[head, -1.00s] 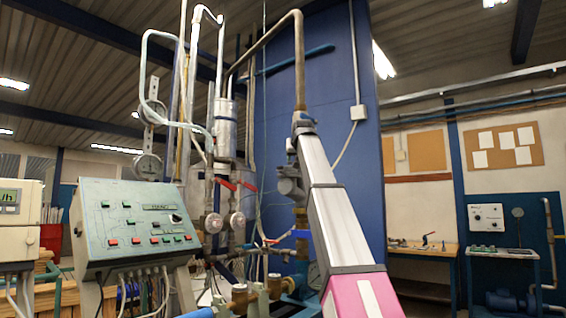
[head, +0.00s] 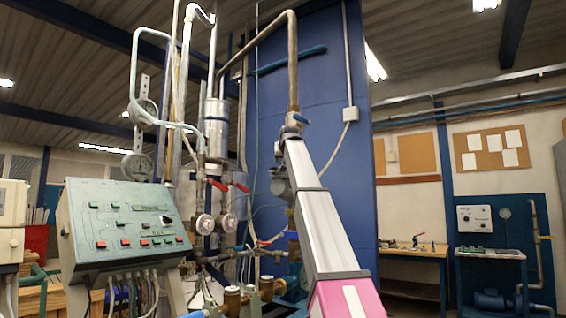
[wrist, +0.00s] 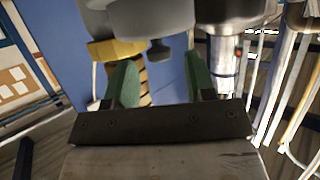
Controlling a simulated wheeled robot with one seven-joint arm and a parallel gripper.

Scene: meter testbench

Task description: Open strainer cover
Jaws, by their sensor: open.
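In the wrist view a grey rounded fitting (wrist: 150,16) with a short stub below it fills the top edge, with a yellow collar (wrist: 112,50) on its left. The same grey fitting seems to show in the head view (head: 280,182), just left of my arm. Which part is the strainer cover I cannot tell. My gripper (wrist: 159,80) has its two green fingers apart with nothing between them. The stub appears between and beyond the fingertips; contact is not visible. In the head view my gripper cannot be made out.
A control panel (head: 125,222) with buttons stands at left. Pipes, red-handled valves (head: 218,185) and a silver cylinder (head: 217,130) crowd the space left of my arm. A blue wall panel (head: 335,100) stands behind. A workbench (head: 415,252) is further right.

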